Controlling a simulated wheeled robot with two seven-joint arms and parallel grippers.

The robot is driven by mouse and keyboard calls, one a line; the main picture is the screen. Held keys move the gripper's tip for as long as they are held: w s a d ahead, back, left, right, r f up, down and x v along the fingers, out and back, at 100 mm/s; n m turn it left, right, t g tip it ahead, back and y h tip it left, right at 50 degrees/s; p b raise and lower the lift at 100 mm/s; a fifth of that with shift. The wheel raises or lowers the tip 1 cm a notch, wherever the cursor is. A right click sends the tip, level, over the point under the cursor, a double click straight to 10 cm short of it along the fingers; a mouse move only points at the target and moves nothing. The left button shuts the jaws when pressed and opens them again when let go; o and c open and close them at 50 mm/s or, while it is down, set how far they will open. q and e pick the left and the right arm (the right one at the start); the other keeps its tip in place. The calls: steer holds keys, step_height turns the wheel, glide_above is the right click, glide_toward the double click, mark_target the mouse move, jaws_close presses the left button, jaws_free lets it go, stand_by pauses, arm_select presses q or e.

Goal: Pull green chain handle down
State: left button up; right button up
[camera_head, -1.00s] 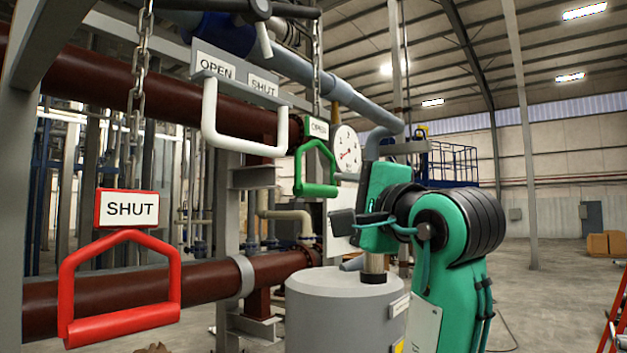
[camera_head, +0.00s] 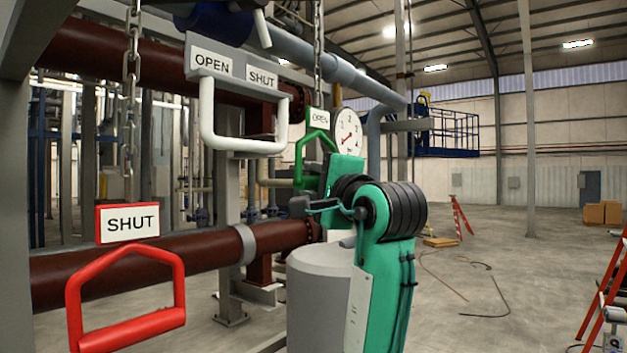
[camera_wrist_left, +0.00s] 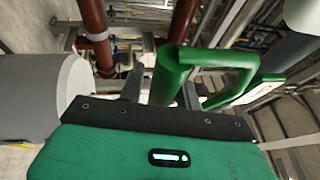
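The green chain handle (camera_head: 302,160) hangs below a green OPEN sign (camera_head: 319,117) on a chain (camera_head: 318,50) in the head view. My green arm's wrist covers its lower right part. In the left wrist view the green handle (camera_wrist_left: 172,78) is close, its thick bar reaching between the two grey fingers of my left gripper (camera_wrist_left: 160,92). The fingers are apart, and I see no clear grip on the bar. My right gripper is not in view.
A red handle (camera_head: 132,334) hangs under a SHUT sign (camera_head: 127,223) at the left. A grey cylinder (camera_head: 315,300) stands below my arm and shows in the left wrist view (camera_wrist_left: 38,95). A gauge (camera_head: 347,132) is behind.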

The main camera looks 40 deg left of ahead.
arm_select(q)
jaws_close()
step_height(320, 180, down, 15)
steer(key=b, duration=1.1)
steer(key=shift+r, duration=0.15)
steer(key=shift+o, duration=1.4)
jaws_free()
